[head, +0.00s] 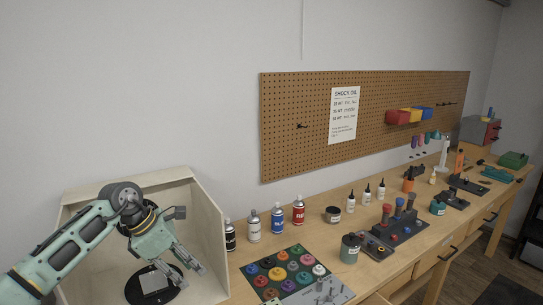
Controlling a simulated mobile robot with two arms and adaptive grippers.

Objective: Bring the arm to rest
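My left arm comes in from the left and reaches into a pale wooden open booth (212,215). My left gripper (192,274) points down and to the right, its two fingers apart with nothing seen between them. It is over or beside a black round plate with a light square pad (154,283) on the booth floor. I cannot tell its exact height above the plate. My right arm and gripper are not in view.
Spray cans (253,226) stand just right of the booth. A green mat with coloured round pieces (284,272) lies in front of them. Jars, bottles and tool stands (398,222) fill the wooden bench (382,277) further right. A pegboard (290,150) hangs behind.

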